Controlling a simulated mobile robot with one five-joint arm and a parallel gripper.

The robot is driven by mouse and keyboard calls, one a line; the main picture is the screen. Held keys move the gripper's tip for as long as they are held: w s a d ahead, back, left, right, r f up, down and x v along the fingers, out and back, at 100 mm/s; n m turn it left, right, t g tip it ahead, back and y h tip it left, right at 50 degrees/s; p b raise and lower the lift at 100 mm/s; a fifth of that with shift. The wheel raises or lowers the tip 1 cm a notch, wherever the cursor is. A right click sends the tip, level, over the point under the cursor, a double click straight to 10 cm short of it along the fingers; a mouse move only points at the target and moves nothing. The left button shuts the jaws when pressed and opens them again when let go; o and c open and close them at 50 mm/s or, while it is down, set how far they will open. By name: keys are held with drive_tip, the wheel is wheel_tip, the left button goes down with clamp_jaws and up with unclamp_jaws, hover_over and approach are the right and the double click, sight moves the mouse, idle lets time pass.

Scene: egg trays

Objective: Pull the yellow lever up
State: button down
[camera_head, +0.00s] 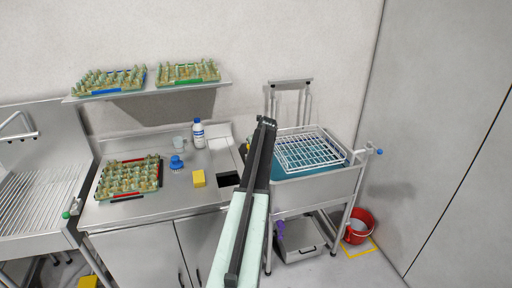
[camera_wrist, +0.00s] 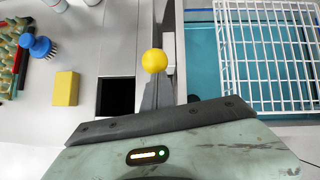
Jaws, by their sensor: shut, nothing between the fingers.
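The yellow lever shows in the wrist view as a round yellow knob (camera_wrist: 154,61) on a grey shaft, at the edge between the steel counter and the blue basin. In the head view it is hidden behind my arm. My gripper (camera_head: 267,122) is at the dark far end of my arm in the head view, in front of the gap between counter and basin. It is shut and holds nothing. In the wrist view the knob lies just beyond the dark front edge of my wrist; I cannot tell whether my gripper touches the lever.
A white wire rack (camera_head: 309,151) sits over the blue basin (camera_head: 291,176) on the right. A yellow sponge (camera_head: 198,178), blue brush (camera_head: 176,162), white bottle (camera_head: 198,134) and egg tray (camera_head: 128,195) stand on the counter. A red bucket (camera_head: 357,227) is on the floor.

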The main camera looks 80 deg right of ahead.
drive_tip(key=s+p+v, duration=0.1)
drive_tip(key=p+v, duration=0.8)
drive_tip(key=v, duration=0.2)
drive_tip(key=shift+s, duration=0.15)
drive_tip(key=shift+a+f, duration=0.1)
drive_tip(key=shift+a, duration=0.05)
